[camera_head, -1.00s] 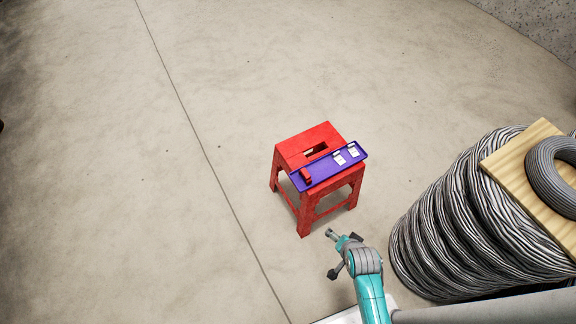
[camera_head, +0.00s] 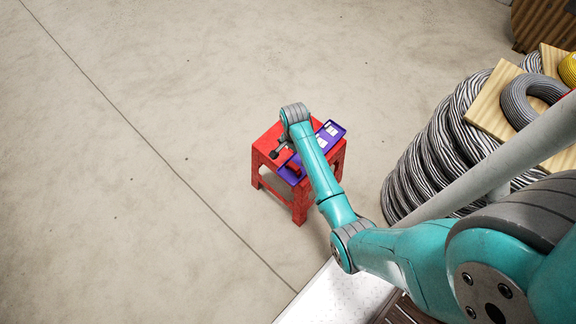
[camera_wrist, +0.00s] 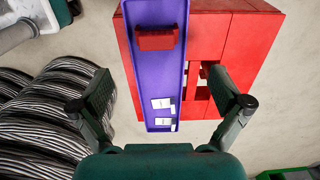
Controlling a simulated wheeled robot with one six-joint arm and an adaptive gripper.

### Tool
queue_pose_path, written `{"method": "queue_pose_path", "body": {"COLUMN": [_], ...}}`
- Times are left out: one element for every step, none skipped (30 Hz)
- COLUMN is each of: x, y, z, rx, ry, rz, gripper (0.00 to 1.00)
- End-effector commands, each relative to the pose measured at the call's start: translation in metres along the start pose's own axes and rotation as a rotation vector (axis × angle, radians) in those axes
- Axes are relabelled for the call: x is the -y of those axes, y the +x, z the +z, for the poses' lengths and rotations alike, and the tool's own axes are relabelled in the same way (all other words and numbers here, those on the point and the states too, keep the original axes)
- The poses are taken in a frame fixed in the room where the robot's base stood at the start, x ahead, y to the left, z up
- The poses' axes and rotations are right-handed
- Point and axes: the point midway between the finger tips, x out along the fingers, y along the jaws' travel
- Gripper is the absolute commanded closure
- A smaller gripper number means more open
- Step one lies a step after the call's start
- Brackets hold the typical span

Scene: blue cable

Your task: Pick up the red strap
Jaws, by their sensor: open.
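The red strap (camera_wrist: 156,38) is a small red bundle lying in the upper end of a long purple tray (camera_wrist: 140,75) in the wrist view. In the head view the strap (camera_head: 293,170) shows near the tray's front end, partly beside my arm. The tray lies on a red stool (camera_wrist: 252,50), which stands on the floor in the head view (camera_head: 265,147). My gripper (camera_wrist: 161,92) is open and empty above the stool. Its fingers sit on either side of the tray in the picture, below the strap and roughly level with two white cards (camera_wrist: 161,103).
Big reels of striped cable (camera_head: 425,165) stand right of the stool, topped by a wooden board (camera_head: 490,105) with a grey coil (camera_head: 525,98). A yellow coil (camera_head: 569,68) is beyond. The floor left of the stool is clear.

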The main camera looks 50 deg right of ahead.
Motion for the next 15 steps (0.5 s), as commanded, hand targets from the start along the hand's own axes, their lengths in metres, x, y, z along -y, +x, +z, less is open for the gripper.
{"method": "queue_pose_path", "body": {"x": [-0.001, -0.001, -0.001, -0.001, -0.001, -0.001, -0.001, 0.0, 0.0, -0.001, -0.001, -0.001, -0.001, -0.002, -0.003], "y": [0.009, 0.013, 0.019, 0.024, 0.027, 0.032, 0.035, 0.037, 0.039, 0.041, 0.042, 0.044, 0.047, 0.049, 0.054], "z": [0.001, 0.001, 0.001, 0.001, 0.001, 0.001, 0.001, 0.0, 0.0, 0.001, 0.001, 0.001, 0.001, 0.001, 0.001], "rx": [0.002, 0.002, 0.001, 0.001, 0.0, 0.001, 0.0, 0.0, -0.001, 0.0, 0.0, 0.0, 0.0, 0.0, 0.0], "ry": [-0.001, -0.001, -0.001, -0.001, -0.002, -0.002, -0.002, -0.002, -0.002, -0.002, -0.002, -0.002, -0.002, -0.002, -0.002], "rz": [0.003, 0.003, 0.002, 0.002, 0.001, 0.001, 0.001, 0.0, -0.001, -0.001, -0.001, 0.0, 0.0, -0.001, 0.0], "gripper": [0.0, 0.0, 0.0, 0.0, 0.0, 0.0, 0.0, 0.0, 0.0, 0.0, 0.0, 0.0, 0.0, 0.0, 0.0]}}
